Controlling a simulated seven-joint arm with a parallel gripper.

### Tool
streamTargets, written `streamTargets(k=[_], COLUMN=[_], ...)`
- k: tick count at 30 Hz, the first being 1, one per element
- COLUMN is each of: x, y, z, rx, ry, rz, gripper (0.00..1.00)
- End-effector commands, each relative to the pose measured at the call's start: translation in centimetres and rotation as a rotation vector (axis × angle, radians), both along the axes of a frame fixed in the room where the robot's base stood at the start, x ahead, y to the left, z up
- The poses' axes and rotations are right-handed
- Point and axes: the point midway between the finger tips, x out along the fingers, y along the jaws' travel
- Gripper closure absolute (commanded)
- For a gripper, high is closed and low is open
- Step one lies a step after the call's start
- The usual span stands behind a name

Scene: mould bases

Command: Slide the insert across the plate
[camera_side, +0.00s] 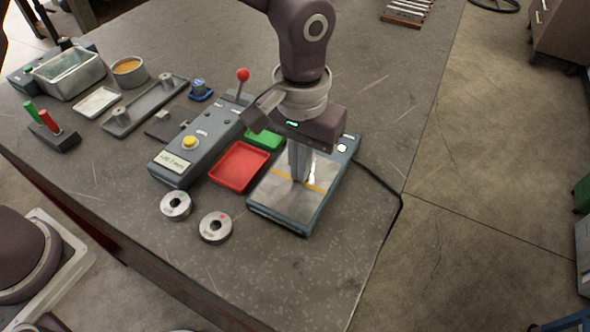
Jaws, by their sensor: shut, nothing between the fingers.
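The plate (281,205) is a shiny metallic surface in a blue-grey frame, with an orange line across it. It lies near the right side of the table. My gripper (298,180) is shut and empty, pointing down over the plate close to the orange line. I cannot tell whether its fingertips touch the surface. I cannot make out a separate insert on the plate; my fingers cover part of it. Two silver rings, one (176,205) on the left and one (215,228) with a red dot, lie on the table left of the plate.
A red tray (239,166) and a green tray (264,138) sit just left of the plate. A grey control box (181,163) with a yellow button and a red-knobbed lever (243,76) stand farther left. A black cable (385,180) runs along the right edge. The front table area is clear.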

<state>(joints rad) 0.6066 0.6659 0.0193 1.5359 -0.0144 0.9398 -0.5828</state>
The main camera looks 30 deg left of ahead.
Motion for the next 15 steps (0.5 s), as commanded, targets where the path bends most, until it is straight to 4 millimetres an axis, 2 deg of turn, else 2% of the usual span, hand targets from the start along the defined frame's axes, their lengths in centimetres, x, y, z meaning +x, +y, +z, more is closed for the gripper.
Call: streamTargets(k=[6,8,11,12,15], x=[-0.3,-1.2,-3.7,-4.3,-3.9], y=[0.0,0.0,0.0,0.0,-0.1], z=[0.0,0.0,0.1,0.6,3.9], rx=[0.0,0.0,0.0,-0.002,-0.005], ry=[0.0,0.002,0.002,-0.002,-0.007], rz=[-0.001,-0.002,-0.004,-0.002,0.0], gripper=[1.0,1.0,1.0,1.0,1.0])
